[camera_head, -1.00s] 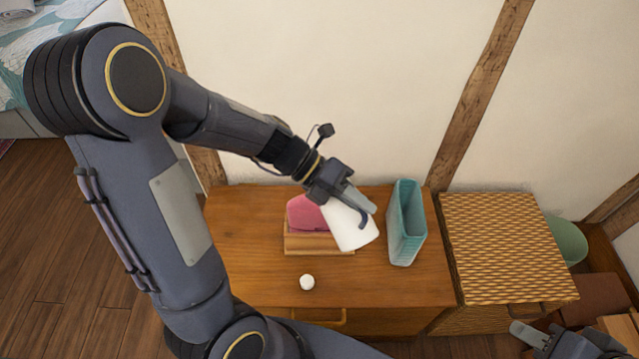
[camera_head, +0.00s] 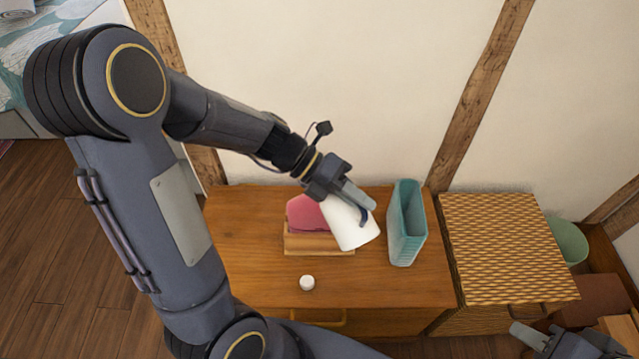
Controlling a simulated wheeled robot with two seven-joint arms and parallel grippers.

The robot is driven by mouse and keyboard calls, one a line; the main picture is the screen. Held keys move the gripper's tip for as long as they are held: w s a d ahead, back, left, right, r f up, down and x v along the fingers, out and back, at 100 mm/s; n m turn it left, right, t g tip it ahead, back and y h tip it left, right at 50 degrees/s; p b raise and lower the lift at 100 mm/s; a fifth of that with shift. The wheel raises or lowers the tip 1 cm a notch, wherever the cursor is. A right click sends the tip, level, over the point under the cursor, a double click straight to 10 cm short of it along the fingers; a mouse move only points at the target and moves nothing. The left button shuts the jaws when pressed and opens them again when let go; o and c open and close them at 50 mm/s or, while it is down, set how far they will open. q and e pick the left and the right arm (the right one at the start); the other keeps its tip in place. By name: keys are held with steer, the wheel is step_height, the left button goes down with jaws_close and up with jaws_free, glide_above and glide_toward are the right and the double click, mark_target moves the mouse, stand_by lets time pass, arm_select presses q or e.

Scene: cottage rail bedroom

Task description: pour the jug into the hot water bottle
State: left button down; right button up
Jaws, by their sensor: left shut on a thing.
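The white jug (camera_head: 352,229) is tilted in my left gripper (camera_head: 361,203), which is shut on it above the wooden cabinet top. The pink hot water bottle (camera_head: 306,213) lies in a wooden holder (camera_head: 318,244), just left of the jug. The jug hides part of the bottle's right side, and I cannot see the bottle's mouth or any water. A small white cap (camera_head: 307,283) lies on the cabinet in front of the holder.
A teal basket (camera_head: 406,225) stands on the cabinet (camera_head: 250,262) close to the right of the jug.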

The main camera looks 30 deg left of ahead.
mark_target(362, 226)
arm_select(q)
steer(key=shift+w+a+r+n+h+b, duration=0.25)
steer(key=shift+a+r+h+b, duration=0.15)
steer(key=shift+r+b, duration=0.1)
steer(key=shift+w+a+r+n+h+b, duration=0.2)
steer(key=shift+a+r+h+b, duration=0.1)
steer(key=shift+r+h+b, duration=0.15)
stand_by(2.5)
